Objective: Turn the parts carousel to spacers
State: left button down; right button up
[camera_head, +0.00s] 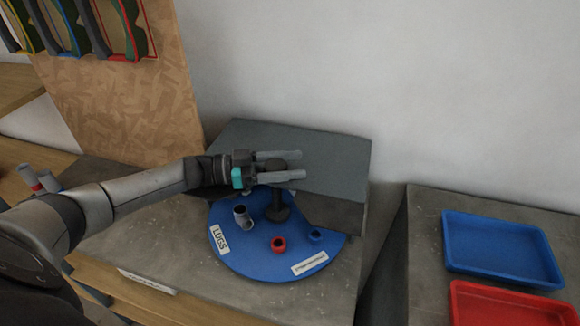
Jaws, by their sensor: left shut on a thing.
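The parts carousel (252,258) is a blue disc on the grey bench, its back part hidden under a grey cover (330,165). A white "LUGS" label (220,239) is on its left side, and another white label (310,263), too small to read, is at its front right. A dark upright post with a knob (277,205) stands on the disc. My right gripper is not in view.
A grey cylinder part (242,216), a red ring (279,244) and a small blue part (315,235) sit on the disc. A blue tray (500,272) and a red tray (510,308) lie on the right bench. A chipboard panel (130,110) stands at the back left.

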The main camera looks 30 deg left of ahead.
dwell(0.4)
pick_arm(q)
jog(key=shift+c, duration=0.6)
grip_release()
jog(key=shift+a, duration=0.1)
jog(key=b+v, duration=0.2)
jog(key=v, duration=1.3)
